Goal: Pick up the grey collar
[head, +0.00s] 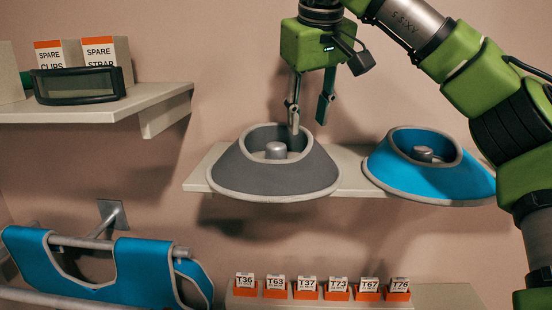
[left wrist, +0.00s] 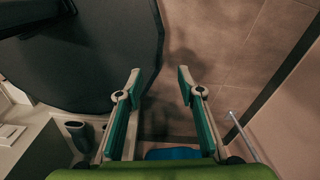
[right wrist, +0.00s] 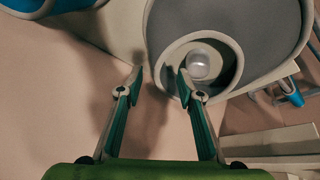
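The grey collar (head: 248,178) sits on a wall shelf around a rounded metal peg (head: 276,150) in the head view. It is dark grey with a light grey rim. My right gripper (head: 309,126) points down over the collar's back right side, open. In the right wrist view, the collar (right wrist: 272,28) fills the upper right, and my right gripper (right wrist: 158,75) has one finger at the collar's neck opening and the other outside it. Whether either finger touches the rim is unclear. My left gripper (left wrist: 158,80) is open and empty in the left wrist view, away from the collar.
A blue collar (head: 455,178) sits to the right on the same shelf (head: 350,180). Orange-based number tags (head: 307,289) stand below. A blue apron (head: 145,272) hangs on a rail at lower left. Spare boxes (head: 105,52) and dark glasses (head: 75,86) are on the upper left shelf.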

